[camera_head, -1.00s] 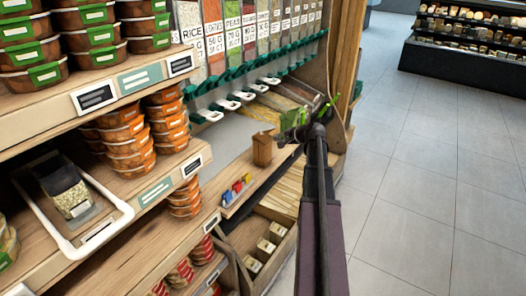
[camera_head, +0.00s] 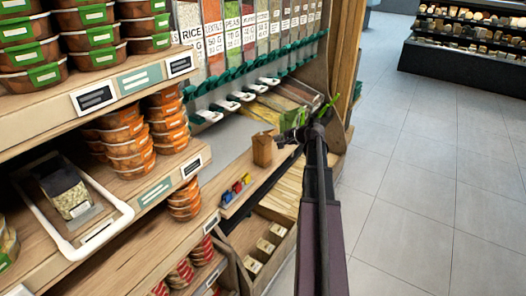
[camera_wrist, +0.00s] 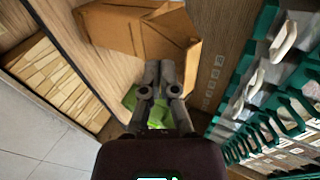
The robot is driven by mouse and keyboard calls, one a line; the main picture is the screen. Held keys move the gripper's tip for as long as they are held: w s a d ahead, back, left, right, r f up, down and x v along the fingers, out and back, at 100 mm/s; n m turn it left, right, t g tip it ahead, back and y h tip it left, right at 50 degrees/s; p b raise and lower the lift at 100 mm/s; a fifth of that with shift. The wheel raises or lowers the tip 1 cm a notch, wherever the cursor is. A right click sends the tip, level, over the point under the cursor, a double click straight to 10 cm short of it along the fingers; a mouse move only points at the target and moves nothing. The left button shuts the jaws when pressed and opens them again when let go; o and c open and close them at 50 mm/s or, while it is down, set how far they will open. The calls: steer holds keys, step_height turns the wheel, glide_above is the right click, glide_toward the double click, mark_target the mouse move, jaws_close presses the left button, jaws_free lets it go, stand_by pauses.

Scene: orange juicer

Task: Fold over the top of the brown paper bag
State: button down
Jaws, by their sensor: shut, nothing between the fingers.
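The brown paper bag (camera_head: 262,151) stands on a wooden ledge below the dispensers in the head view. In the wrist view the bag (camera_wrist: 115,32) fills the upper middle, with creased, angled panels on its right side. Whether its top is folded over is hard to tell. My gripper (camera_head: 297,136) is just right of the bag in the head view. In the wrist view my gripper (camera_wrist: 160,66) has its fingers together, with nothing between them. The tips are at the bag's near edge; I cannot tell whether they touch it.
Green-handled dispensers (camera_head: 262,72) line the back, and also show at the right of the wrist view (camera_wrist: 262,110). Small coloured items (camera_head: 236,190) sit on the ledge left of the bag. A crate of packets (camera_head: 268,240) is below. Open floor (camera_head: 420,200) lies right.

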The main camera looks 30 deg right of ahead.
mark_target(273, 132)
steer(key=shift+w, duration=0.2)
steer(key=shift+w+a, duration=0.25)
steer(key=shift+w, duration=0.55)
steer(key=shift+w+a, duration=0.25)
steer(key=shift+w, duration=0.55)
steer(key=shift+w+a, duration=0.25)
steer(key=shift+w, duration=0.55)
steer(key=shift+s+d+r+p, duration=0.15)
steer(key=shift+s+r+p, duration=0.35)
steer(key=shift+r+p, duration=0.35)
steer(key=shift+s+d+r+p, duration=0.1)
steer(key=shift+s+r+p, duration=0.35)
steer(key=shift+r+p, duration=0.4)
steer(key=shift+s+d+r+p, duration=0.15)
steer(key=shift+s+r+p, duration=0.35)
steer(key=shift+r+p, duration=0.35)
steer(key=shift+s+f, duration=0.1)
